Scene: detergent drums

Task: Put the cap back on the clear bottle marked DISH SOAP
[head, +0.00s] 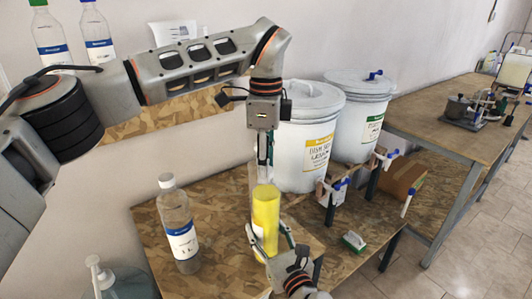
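A bottle full of yellow (266,207), with a pale label low on its side, stands near the front of the low table. I take it for the dish soap bottle, but its wording is too small to read. My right gripper (268,232) reaches in from below with one finger on each side of it and seems closed on it. My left gripper (265,174) points straight down just above the bottle's top, its fingers close together. Whether it holds a cap is too small to tell. The bottle's mouth is hidden behind these fingers.
A clear bottle with a blue and white label (181,241) stands to the left. Two white lidded drums (305,150) (359,115) stand behind. Taps (340,184), a green and white brush (354,241) and a brown box (402,180) are to the right. A pump bottle (100,277) is at lower left.

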